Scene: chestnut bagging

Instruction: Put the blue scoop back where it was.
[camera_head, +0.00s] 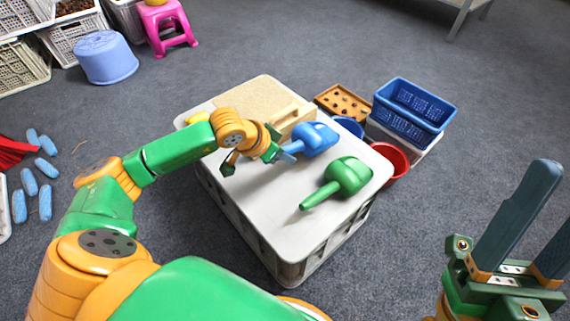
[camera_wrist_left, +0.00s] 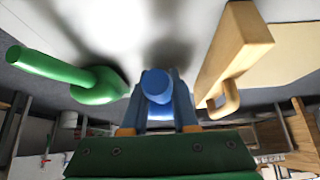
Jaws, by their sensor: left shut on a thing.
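The blue scoop (camera_head: 316,139) is at the middle of the head view, over the white table top (camera_head: 268,188). My left gripper (camera_head: 283,151) is shut on its handle. In the left wrist view the end of the blue scoop's handle (camera_wrist_left: 156,84) shows between the two fingers (camera_wrist_left: 160,112). I cannot tell whether the scoop touches the table. A green scoop (camera_head: 348,175) lies on the table to the right and nearer; it also shows in the left wrist view (camera_wrist_left: 97,85). My right gripper (camera_head: 535,235) is open and empty at the lower right, away from the table.
A wooden board with a raised handle (camera_head: 262,98) lies at the table's back. Beyond the right edge are a wooden tray (camera_head: 343,102), blue baskets (camera_head: 414,105) and a red bowl (camera_head: 393,158). A pink stool (camera_head: 166,25) and blue tub (camera_head: 105,57) stand back left.

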